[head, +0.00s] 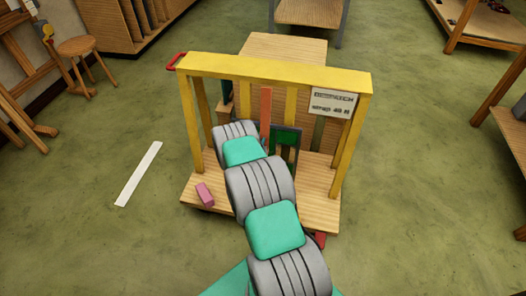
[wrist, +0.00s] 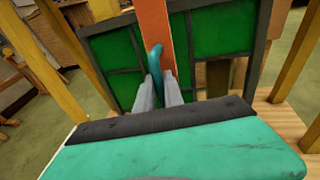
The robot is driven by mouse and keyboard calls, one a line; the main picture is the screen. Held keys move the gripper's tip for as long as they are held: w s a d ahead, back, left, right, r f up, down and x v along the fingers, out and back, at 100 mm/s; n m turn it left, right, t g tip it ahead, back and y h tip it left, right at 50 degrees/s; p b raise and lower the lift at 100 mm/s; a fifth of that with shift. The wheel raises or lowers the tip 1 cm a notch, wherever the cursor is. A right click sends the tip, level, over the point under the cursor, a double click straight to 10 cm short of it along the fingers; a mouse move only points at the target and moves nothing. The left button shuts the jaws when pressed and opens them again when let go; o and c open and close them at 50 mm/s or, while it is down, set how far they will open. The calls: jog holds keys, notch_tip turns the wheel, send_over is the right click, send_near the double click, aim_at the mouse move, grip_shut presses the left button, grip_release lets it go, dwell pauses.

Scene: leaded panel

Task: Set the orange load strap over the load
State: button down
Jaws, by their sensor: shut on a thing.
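The orange load strap (head: 265,104) stands upright as a flat band in front of the load, a green leaded panel (head: 285,136) with dark bars. Both show closer in the wrist view, the strap (wrist: 154,22) crossing the panel (wrist: 219,32) from the top edge. In the head view my arm hides the gripper and the panel's lower left.
The load stands on a wooden cart (head: 318,210) under a yellow frame (head: 275,70) with a sign (head: 332,102) and red handle (head: 176,60). Yellow posts flank the panel. A pink block (head: 205,194) lies at the front left. A white strip (head: 139,174) lies on open floor.

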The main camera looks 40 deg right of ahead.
jog(key=shift+s+d, duration=0.1)
jog(key=shift+d, duration=0.05)
jog(key=c, duration=1.7)
grip_release()
jog(key=shift+s+d, duration=0.1)
jog(key=shift+d, duration=0.05)
jog(key=shift+o, duration=1.2)
jog(key=shift+a, duration=0.3)
jog(key=v, duration=0.7)
jog(key=shift+s, duration=0.25)
jog(key=shift+a+r, duration=0.1)
